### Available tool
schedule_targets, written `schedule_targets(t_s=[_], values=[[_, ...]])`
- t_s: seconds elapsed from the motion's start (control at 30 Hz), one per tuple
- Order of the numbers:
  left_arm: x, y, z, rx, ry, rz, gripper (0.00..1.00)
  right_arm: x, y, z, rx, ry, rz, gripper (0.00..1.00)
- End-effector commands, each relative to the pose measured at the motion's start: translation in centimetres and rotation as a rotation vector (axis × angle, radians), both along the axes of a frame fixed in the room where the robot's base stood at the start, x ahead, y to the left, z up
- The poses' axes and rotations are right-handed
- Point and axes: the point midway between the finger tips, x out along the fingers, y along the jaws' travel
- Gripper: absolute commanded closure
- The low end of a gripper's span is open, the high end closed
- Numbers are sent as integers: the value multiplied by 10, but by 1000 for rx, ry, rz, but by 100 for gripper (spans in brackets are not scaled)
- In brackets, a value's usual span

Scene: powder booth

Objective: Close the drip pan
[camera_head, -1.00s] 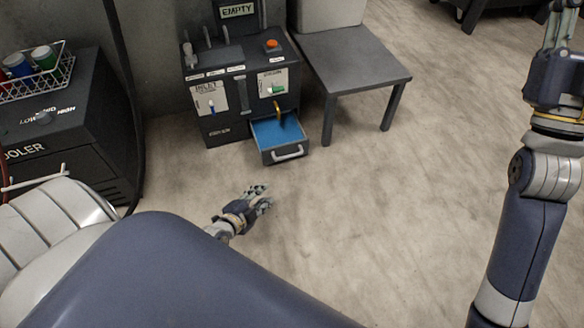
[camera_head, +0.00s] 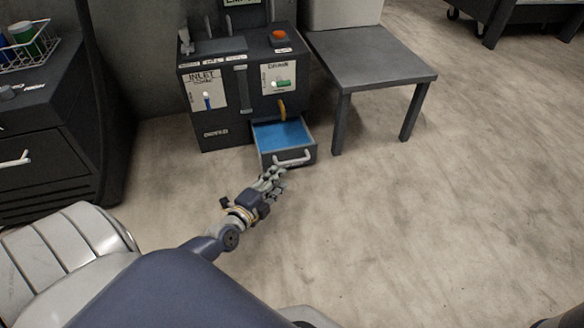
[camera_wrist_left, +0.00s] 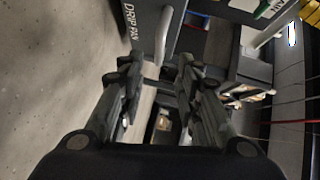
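The drip pan (camera_head: 312,153) is a dark drawer with a blue inside, pulled out at the bottom right of the dark cabinet (camera_head: 217,118). Its pale handle (camera_head: 292,159) is on the front. In the left wrist view the pan's front (camera_wrist_left: 140,22) carries the words DRIP PAN, and the handle (camera_wrist_left: 163,38) stands ahead of the fingers. My left gripper (camera_head: 275,174) is just in front of the pan, below and left of the handle. In the left wrist view its fingers (camera_wrist_left: 155,82) are apart with nothing held. My right gripper is out of view.
A grey table (camera_head: 370,62) stands right of the cabinet, with its front leg near the pan. A dark cooler unit (camera_head: 55,140) stands at left. A yellow handle (camera_head: 282,108) hangs above the pan. The floor in front is clear.

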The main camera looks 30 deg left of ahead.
Motion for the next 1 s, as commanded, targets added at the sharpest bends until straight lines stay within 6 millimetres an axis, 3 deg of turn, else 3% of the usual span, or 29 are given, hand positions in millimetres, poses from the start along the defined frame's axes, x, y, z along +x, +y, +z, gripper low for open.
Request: schedule_targets(t_s=[0.2,0.43,0.6,0.93,1.0], values=[[43,2,-10,-4,-5,0,69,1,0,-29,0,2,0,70],[76,5,-13,-3,-2,1,69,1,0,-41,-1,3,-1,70],[88,6,-14,-2,0,-1,69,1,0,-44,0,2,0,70],[90,6,-14,-2,1,-1,69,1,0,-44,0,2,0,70],[90,6,-14,-2,1,-1,84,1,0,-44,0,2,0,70]])
